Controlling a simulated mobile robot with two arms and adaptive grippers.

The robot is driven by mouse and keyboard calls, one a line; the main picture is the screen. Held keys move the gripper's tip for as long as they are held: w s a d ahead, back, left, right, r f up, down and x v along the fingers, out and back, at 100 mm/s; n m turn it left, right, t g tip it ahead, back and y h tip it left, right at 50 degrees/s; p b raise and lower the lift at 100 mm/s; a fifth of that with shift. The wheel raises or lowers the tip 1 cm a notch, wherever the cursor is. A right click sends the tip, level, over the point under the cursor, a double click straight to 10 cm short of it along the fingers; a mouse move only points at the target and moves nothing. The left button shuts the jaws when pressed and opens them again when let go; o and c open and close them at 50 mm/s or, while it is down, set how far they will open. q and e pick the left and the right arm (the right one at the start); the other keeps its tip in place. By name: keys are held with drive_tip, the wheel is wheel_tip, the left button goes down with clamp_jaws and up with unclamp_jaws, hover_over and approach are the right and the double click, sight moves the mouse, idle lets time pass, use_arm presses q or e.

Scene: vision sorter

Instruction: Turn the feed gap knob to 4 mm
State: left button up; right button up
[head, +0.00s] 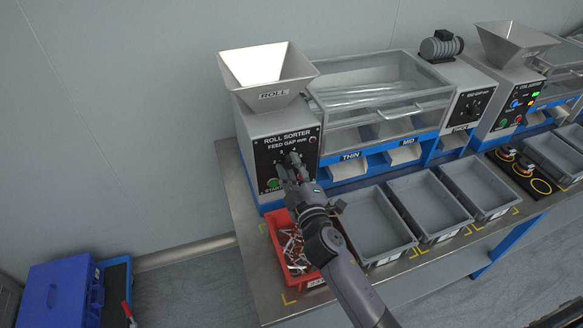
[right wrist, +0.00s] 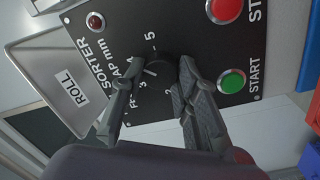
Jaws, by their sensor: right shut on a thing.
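The roll sorter's black panel (head: 267,155) carries the feed gap knob, which is mostly covered by my right gripper in the head view. In the right wrist view the dark knob (right wrist: 159,68) sits between the two fingertips of my right gripper (right wrist: 156,76), with dial numbers 5, 3 and 2 readable around it. A short white mark shows at the knob's edge near the 3 and the spot above it; I cannot tell its exact setting. My right gripper (head: 291,164) is shut on the knob. My left gripper is not in view.
A green start button (right wrist: 231,81) and a red button (right wrist: 224,10) sit close to the right finger. Below the panel stands a red bin (head: 294,253) of small parts. Grey trays (head: 372,222) line the bench to the right. A hopper (head: 266,78) tops the sorter.

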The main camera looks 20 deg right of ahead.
drive_tip(key=shift+n, duration=1.2)
drive_tip(key=o, duration=1.2)
drive_tip(key=shift+c, duration=0.2)
drive_tip(key=s, duration=1.2)
drive_tip(key=shift+f, duration=0.3)
